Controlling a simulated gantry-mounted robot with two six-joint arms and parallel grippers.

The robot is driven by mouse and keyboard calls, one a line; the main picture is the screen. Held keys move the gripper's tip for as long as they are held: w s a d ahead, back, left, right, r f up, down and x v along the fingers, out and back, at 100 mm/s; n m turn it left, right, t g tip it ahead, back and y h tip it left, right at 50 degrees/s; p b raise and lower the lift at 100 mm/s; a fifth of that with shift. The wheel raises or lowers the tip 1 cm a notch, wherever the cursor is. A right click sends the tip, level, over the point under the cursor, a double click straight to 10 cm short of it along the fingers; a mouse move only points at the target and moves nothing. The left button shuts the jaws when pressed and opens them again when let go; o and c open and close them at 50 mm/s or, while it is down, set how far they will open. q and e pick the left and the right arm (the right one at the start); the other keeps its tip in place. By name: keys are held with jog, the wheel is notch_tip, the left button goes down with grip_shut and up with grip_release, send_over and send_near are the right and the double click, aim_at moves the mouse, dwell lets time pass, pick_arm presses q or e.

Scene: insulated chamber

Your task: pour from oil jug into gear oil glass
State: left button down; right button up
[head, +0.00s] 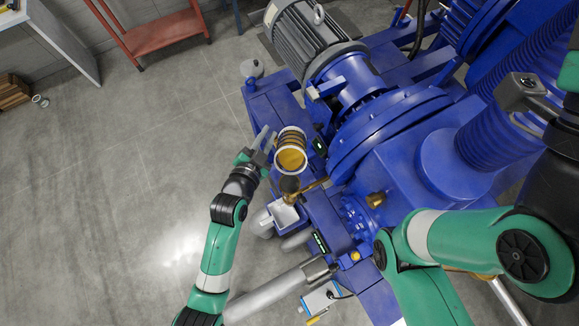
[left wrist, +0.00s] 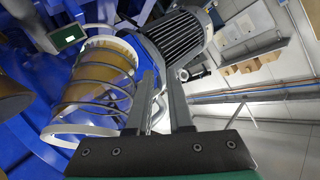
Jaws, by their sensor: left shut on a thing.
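The oil jug (head: 291,141) is a clear ringed cylinder with amber oil inside. My left gripper (head: 262,146) is at its left side, shut on its handle. The jug is tilted, its open mouth toward the bottom of the head view. The left wrist view shows the jug (left wrist: 98,85) left of the fingers (left wrist: 160,98). A small brown rounded part (head: 290,186), apparently the gear oil glass, is just below the jug's mouth in the head view. I cannot make out any oil stream. My right arm is at the right; its gripper is not clear.
The blue machine (head: 385,130) with its grey motor (head: 306,38) fills the middle and right. A red shelf (head: 160,35) stands at the back left.

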pick_arm(q)
jog(key=shift+s+r+t+b, duration=0.3)
jog(key=shift+r+t+b, duration=0.55)
jog(key=shift+b, duration=1)
dwell(1.6)
